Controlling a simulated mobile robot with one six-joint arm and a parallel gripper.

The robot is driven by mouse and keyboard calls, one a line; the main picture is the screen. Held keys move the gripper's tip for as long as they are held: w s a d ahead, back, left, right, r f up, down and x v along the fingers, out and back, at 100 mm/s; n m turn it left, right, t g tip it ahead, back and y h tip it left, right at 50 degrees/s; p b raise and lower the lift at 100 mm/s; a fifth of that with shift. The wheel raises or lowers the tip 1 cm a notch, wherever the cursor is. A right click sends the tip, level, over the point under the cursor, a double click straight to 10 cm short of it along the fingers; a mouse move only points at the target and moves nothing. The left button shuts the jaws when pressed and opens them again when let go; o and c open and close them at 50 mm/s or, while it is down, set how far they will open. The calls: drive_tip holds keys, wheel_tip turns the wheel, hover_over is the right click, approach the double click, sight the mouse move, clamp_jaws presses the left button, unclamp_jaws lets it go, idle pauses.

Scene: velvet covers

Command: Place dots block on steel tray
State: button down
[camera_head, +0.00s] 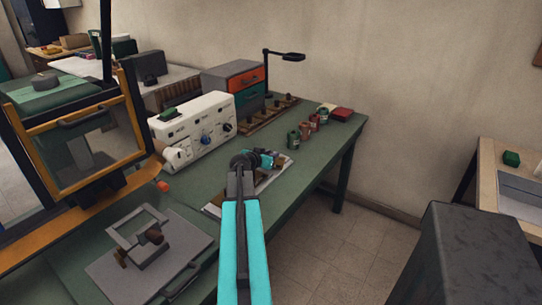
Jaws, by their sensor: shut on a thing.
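My gripper (273,159) is at the end of my turquoise arm, over the right part of the green workbench. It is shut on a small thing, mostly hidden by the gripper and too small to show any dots. A brownish bit (281,159) shows at the fingertips; I cannot tell if it is the held thing. A pale, flat tray-like piece (213,209) lies on the bench below my gripper, partly covered by my arm. A grey rimmed tray (520,207) sits on the wooden table at the right. I cannot tell which is the steel tray.
The green workbench (318,172) carries a white control box (195,130), several small cans (308,132), a drawer cabinet (235,82) and a grey plate with a handle (120,268). A yellow-framed machine (22,135) stands left. A green block (512,158) is at far right.

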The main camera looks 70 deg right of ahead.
drive_tip(key=c, duration=1.5)
unclamp_jaws()
drive_tip(key=shift+c, duration=0.2)
drive_tip(key=shift+r, duration=0.1)
drive_tip(key=shift+a+r, duration=0.1)
drive_tip(key=shift+a, duration=0.5)
drive_tip(key=shift+b+v, duration=1.45)
drive_tip(key=shift+v, duration=4)
drive_tip(key=shift+d, duration=0.1)
